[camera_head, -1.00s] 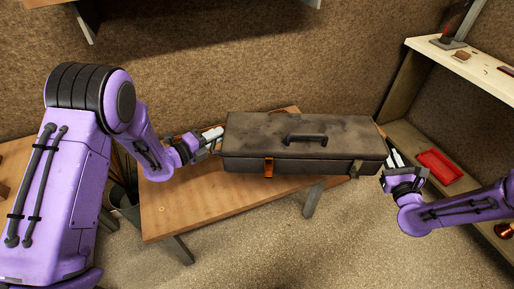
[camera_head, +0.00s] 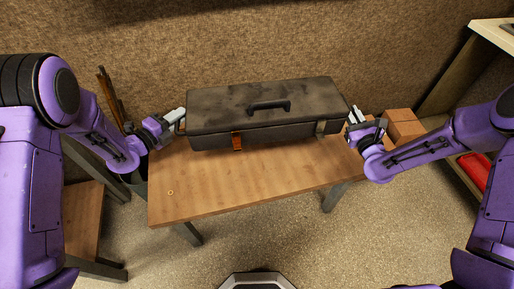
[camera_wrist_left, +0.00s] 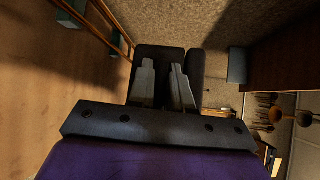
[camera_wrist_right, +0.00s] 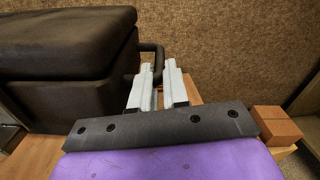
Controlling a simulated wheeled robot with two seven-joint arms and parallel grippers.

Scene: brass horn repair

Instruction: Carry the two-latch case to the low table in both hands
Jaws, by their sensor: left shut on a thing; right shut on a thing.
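The two-latch case (camera_head: 290,100), dark and worn with a top handle, is level over the back part of the low wooden table (camera_head: 215,190). I cannot tell whether its bottom touches the tabletop. An orange latch (camera_head: 236,141) and a dull latch (camera_head: 321,128) show on its front. My left gripper (camera_head: 178,117) is shut at the case's left end; its fingers show against the dark case in the left wrist view (camera_wrist_left: 165,82). My right gripper (camera_head: 355,114) is shut at the right end, on the side handle (camera_wrist_right: 153,52) in the right wrist view.
Brown blocks (camera_head: 403,124) stand just right of the table, near my right gripper. A red tray (camera_head: 475,170) lies on the shelf unit at the right. Another wooden surface (camera_head: 82,220) is at lower left. The table's front half is bare.

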